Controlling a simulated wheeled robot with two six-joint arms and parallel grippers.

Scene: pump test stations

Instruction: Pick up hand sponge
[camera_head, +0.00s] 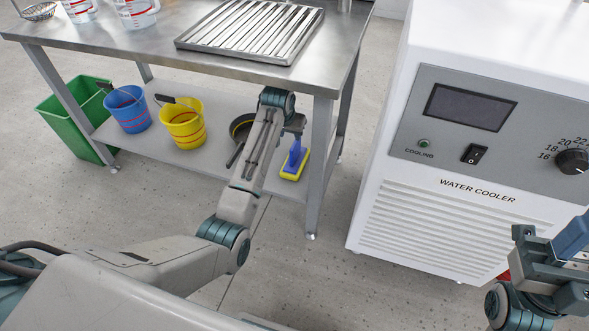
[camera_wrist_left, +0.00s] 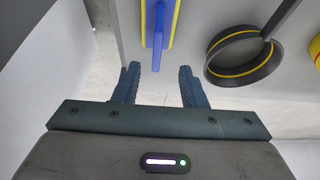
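The hand sponge (camera_head: 292,170) has a blue upright handle and a yellow base. It stands at the right end of the lower shelf under the steel table. In the left wrist view the sponge (camera_wrist_left: 158,22) is at the top, its blue handle pointing toward the gap between my fingers. My left gripper (camera_wrist_left: 158,82) is open and empty, with its two blue fingers apart just short of the handle. In the head view it is partly hidden behind my left arm, just above the sponge. My right gripper (camera_head: 560,255) is at the lower right edge; its fingertips are not clear.
A black pan (camera_wrist_left: 243,75) with a yellow stripe lies beside the sponge. Yellow (camera_head: 183,125) and blue (camera_head: 127,110) buckets share the lower shelf (camera_head: 222,155). The table leg (camera_head: 319,170) is close to the sponge's right. A white water cooler (camera_head: 440,225) stands to the right.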

